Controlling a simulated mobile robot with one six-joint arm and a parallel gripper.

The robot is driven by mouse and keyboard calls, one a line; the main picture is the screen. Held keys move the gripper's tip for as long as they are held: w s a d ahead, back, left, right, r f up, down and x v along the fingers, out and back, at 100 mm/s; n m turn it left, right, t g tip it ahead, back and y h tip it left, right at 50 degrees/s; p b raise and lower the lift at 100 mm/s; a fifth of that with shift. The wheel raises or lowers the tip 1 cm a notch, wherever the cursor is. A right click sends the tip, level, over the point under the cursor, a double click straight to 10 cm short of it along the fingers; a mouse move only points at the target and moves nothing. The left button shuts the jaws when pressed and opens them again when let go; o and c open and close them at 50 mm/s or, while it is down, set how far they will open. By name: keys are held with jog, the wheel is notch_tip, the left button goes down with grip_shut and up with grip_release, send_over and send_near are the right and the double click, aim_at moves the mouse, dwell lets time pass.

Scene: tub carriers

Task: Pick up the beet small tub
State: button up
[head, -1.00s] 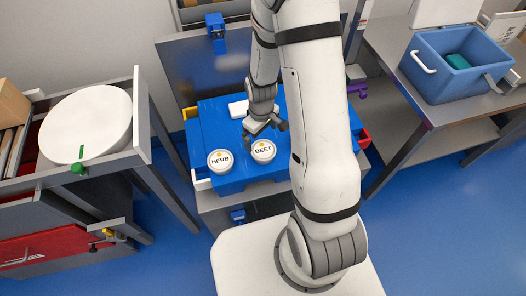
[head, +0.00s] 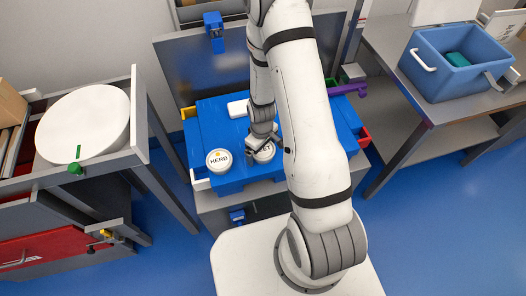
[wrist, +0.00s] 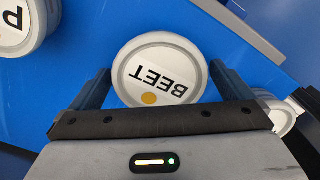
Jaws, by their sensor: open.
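The beet small tub (head: 264,154) is a round white tub with a "BEET" label and a yellow dot on its lid. It stands on a blue surface (head: 232,113) and is partly hidden by my gripper in the head view. In the wrist view the beet tub (wrist: 160,68) sits between the two fingers of my gripper (wrist: 160,82). The fingers are open, one on each side of the lid. I cannot tell whether either finger touches it. My gripper also shows in the head view (head: 263,142), over the tub.
The herb tub (head: 219,160) stands just left of the beet tub. A white item (head: 238,108) lies behind on the blue surface. A blue cooler (head: 455,65) stands on the right table. A large white disc (head: 83,124) lies on the left unit.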

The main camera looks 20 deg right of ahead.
jog(key=shift+c, duration=0.2)
jog(key=c, duration=1)
jog(key=shift+r, duration=0.1)
